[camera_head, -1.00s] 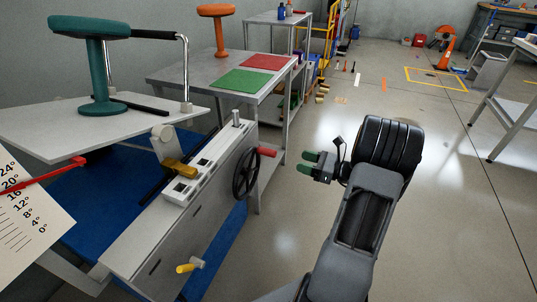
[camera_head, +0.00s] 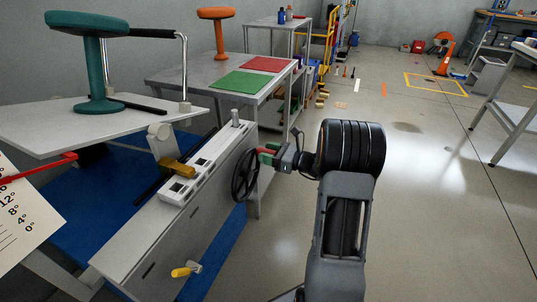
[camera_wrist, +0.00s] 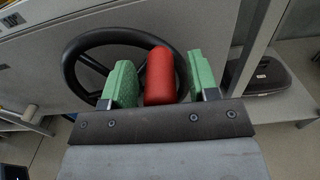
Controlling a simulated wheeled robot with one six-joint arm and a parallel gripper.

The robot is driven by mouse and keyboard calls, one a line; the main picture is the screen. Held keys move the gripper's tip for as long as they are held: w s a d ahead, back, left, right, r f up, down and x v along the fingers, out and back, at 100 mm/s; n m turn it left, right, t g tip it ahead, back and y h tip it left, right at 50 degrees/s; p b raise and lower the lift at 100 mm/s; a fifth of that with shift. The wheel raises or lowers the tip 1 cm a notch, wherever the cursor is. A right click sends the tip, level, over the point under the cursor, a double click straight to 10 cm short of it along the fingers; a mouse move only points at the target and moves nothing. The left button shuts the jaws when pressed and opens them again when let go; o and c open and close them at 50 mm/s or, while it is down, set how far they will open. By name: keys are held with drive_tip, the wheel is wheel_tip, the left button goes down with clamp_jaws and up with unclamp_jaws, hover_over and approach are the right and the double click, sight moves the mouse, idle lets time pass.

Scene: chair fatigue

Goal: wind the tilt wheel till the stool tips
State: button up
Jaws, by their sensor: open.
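The black tilt wheel (camera_head: 245,175) is on the side of the grey machine and shows behind my gripper in the wrist view (camera_wrist: 87,62). Its red handle (camera_wrist: 160,76) lies between the two green fingers of my gripper (camera_wrist: 158,82). The fingers are open, with a clear gap on the right of the handle and a narrow one on the left. In the head view my gripper (camera_head: 268,154) is at the handle. The teal stool (camera_head: 93,68) stands upright on the white tilt plate (camera_head: 50,125). A red pointer (camera_head: 45,170) lies over the degree scale (camera_head: 25,215).
A yellow handle (camera_head: 182,271) sticks out low on the machine's front. A grey table (camera_head: 190,72) with red and green mats and an orange stool (camera_head: 217,32) stands behind.

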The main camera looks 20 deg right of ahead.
clamp_jaws()
idle(0.6)
